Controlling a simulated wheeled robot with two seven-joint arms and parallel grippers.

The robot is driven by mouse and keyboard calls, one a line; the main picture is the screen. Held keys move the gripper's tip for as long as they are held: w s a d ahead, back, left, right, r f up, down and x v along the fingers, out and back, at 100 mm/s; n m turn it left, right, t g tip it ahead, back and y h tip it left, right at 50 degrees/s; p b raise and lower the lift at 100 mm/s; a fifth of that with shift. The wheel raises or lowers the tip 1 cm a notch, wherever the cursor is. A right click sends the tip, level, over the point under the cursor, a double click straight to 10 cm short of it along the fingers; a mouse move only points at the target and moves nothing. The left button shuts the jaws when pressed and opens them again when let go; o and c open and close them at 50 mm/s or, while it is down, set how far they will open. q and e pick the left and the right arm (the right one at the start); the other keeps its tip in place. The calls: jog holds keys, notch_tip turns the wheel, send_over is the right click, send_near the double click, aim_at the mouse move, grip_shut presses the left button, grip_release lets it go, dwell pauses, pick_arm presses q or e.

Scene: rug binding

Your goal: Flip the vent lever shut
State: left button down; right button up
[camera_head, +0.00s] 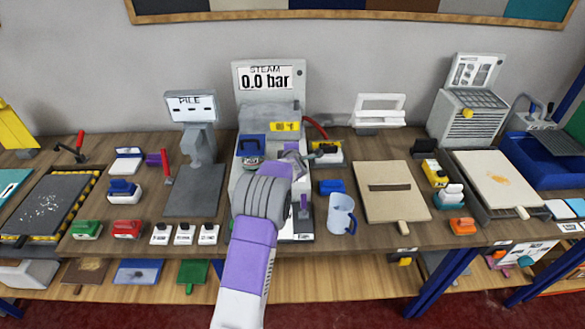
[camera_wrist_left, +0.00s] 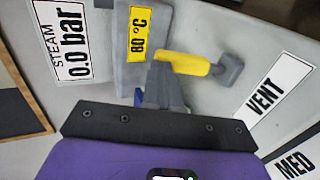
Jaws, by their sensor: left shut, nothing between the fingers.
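The vent lever (camera_wrist_left: 185,63) shows in the left wrist view as a yellow grip on a grey pivot, beside the VENT label (camera_wrist_left: 266,98). It lies nearly sideways across the picture. My left gripper (camera_wrist_left: 160,78) is shut and empty, its fingertips close to the left end of the yellow grip. I cannot tell whether they touch. In the head view my left gripper (camera_head: 296,160) is at the front of the steam machine (camera_head: 270,108), whose display (camera_head: 266,79) reads 0.0 bar. My arm hides the lever there. My right gripper is not in view.
A yellow 80 °C label (camera_head: 285,127) is on the machine. A blue-white mug (camera_head: 341,214) stands just right of my arm. Small stamps and blocks crowd the bench.

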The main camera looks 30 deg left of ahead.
pick_arm(q)
jog(key=v, duration=1.4)
jog(key=shift+f, duration=0.4)
jog(key=shift+s+d, duration=0.1)
